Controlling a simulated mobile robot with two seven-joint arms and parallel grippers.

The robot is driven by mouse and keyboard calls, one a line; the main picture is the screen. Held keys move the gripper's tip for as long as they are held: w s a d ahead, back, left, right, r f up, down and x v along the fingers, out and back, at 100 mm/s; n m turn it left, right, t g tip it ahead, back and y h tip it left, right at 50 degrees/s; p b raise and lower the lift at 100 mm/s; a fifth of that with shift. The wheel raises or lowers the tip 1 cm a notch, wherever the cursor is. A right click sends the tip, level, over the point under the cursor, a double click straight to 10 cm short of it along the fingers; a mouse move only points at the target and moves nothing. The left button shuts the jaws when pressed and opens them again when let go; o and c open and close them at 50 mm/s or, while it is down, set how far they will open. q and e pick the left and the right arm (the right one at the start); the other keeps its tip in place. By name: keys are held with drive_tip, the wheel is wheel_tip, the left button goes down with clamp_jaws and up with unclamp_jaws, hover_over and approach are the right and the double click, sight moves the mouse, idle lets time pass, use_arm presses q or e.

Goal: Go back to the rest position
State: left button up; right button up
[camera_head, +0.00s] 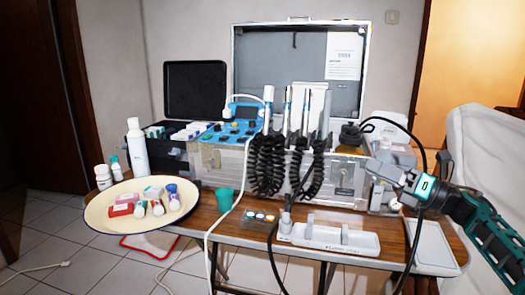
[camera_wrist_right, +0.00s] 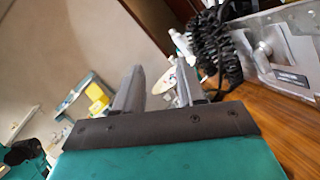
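My right gripper (camera_head: 384,181) reaches in from the right in the head view, beside the right end of the dental case and above the table's right side. In the right wrist view its two grey fingers (camera_wrist_right: 160,72) stand apart with nothing between them. My left gripper and arm do not show in either view. The portable dental case (camera_head: 215,160) stands open on the wooden table (camera_head: 205,213), with black coiled hoses (camera_head: 268,165) hanging at its front.
A cream oval tray (camera_head: 103,222) with small bottles and boxes is at the left. A green cup (camera_head: 224,199), a white instrument holder (camera_head: 328,237) and a white tray (camera_head: 430,246) are along the front. A black cable hangs near my right gripper. A pale chair (camera_head: 487,140) stands at the right.

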drive_tip(key=s+a+f+m+t+h, duration=0.3)
drive_tip(key=a+f+m+t, duration=0.25)
drive_tip(key=f+m, duration=0.55)
drive_tip(key=s+a+f+m+h, duration=0.4)
drive_tip(key=s+f+m+h, duration=0.6)
drive_tip(key=s+f+m, duration=0.85)
drive_tip(key=s+a+f+m+g+h, duration=0.1)
drive_tip(key=s+a+f+m+g, duration=0.15)
drive_tip(key=s+m+g, duration=0.45)
use_arm(q)
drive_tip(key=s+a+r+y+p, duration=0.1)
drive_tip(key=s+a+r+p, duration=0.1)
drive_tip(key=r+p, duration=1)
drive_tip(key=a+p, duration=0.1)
drive_tip(key=p, duration=0.4)
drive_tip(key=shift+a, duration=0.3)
use_arm(e)
drive_tip(key=s+d+r+m+t, duration=0.1)
drive_tip(key=s+d+r, duration=0.1)
drive_tip(key=r, duration=0.4)
drive_tip(key=s+d+r+m+h, duration=0.1)
drive_tip(key=d+r, duration=0.1)
drive_tip(key=r, duration=0.4)
drive_tip(key=shift+s+t+h, duration=0.3)
drive_tip(key=shift+s+t, duration=0.05)
drive_tip(key=shift+s, duration=0.05)
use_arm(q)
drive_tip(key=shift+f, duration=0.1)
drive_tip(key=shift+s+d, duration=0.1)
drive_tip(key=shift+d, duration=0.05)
